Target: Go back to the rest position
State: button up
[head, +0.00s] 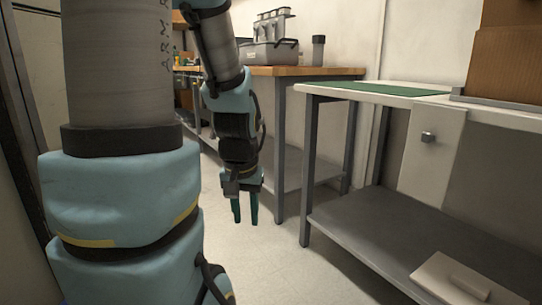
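My gripper (245,208) hangs fingers-down in front of the wooden-topped bench, over the open floor, in the head view. Its two dark green fingers stand apart with a narrow gap between them, and nothing shows in that gap. My arm's blue and grey links fill the left part of the view and hide what is behind them.
A white-topped table (480,112) with a green mat (385,88) and a cardboard box (508,50) stands at the right. Its lower shelf (375,235) holds a pale flat panel (465,283). A wooden-topped bench (335,71) stands behind. The floor (275,265) between is clear.

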notch_tip(320, 180, up, 38)
jog(key=s+a+n+p, duration=0.1)
jog(key=s+p, duration=0.1)
jog(key=p, duration=3.5)
jog(key=shift+f+g+p, duration=0.25)
jog(key=shift+g+p, duration=0.05)
jog(key=shift+p, duration=0.1)
